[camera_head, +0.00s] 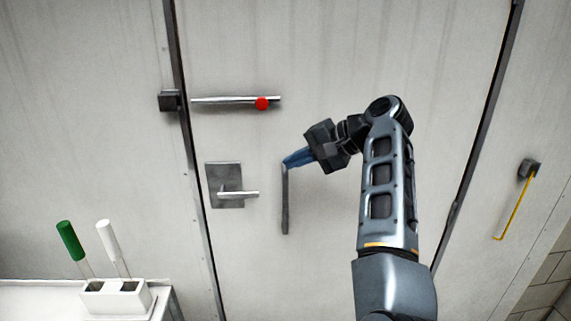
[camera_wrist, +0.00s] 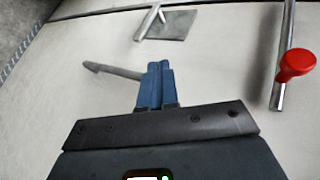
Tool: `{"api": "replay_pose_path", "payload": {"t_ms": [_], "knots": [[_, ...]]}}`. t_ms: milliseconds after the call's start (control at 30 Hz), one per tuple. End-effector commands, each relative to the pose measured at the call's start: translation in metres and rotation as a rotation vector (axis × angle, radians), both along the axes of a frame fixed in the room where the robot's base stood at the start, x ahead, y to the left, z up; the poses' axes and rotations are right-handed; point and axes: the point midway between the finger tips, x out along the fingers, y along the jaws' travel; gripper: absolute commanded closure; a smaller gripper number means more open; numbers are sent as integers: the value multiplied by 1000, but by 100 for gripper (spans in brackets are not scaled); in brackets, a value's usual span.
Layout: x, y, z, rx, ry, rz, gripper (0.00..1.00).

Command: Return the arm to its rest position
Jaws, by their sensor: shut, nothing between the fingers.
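My arm reaches up from the bottom right in the head view and bends left toward a pale door (camera_head: 330,60). My gripper (camera_head: 287,163) has blue fingers that are closed together with nothing visible between them. The fingertips are at the upper end of a dark grey vertical handle (camera_head: 285,205) on the door. In the wrist view my gripper (camera_wrist: 158,68) shows its blue fingers side by side, with the grey handle (camera_wrist: 112,70) just left of them. I cannot tell whether the fingers touch it.
A metal bar (camera_head: 220,100) with a red knob (camera_head: 262,103) crosses the door above a lever handle on a square plate (camera_head: 224,173). At the lower left a white holder (camera_head: 116,298) has a green-handled and a white-handled tool. A yellow rod (camera_head: 514,208) hangs at the right.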

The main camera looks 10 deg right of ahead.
Motion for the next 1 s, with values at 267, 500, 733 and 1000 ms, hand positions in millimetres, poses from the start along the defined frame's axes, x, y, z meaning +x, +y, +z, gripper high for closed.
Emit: {"api": "replay_pose_path", "payload": {"t_ms": [267,500,733,1000], "knots": [[0,-1,0,0,0,0,100],[-7,-20,-42,-56,-8,-60,100],[-42,-75,-143,-236,-74,-202,100],[-113,-134,-234,-466,-181,-304,100]]}}
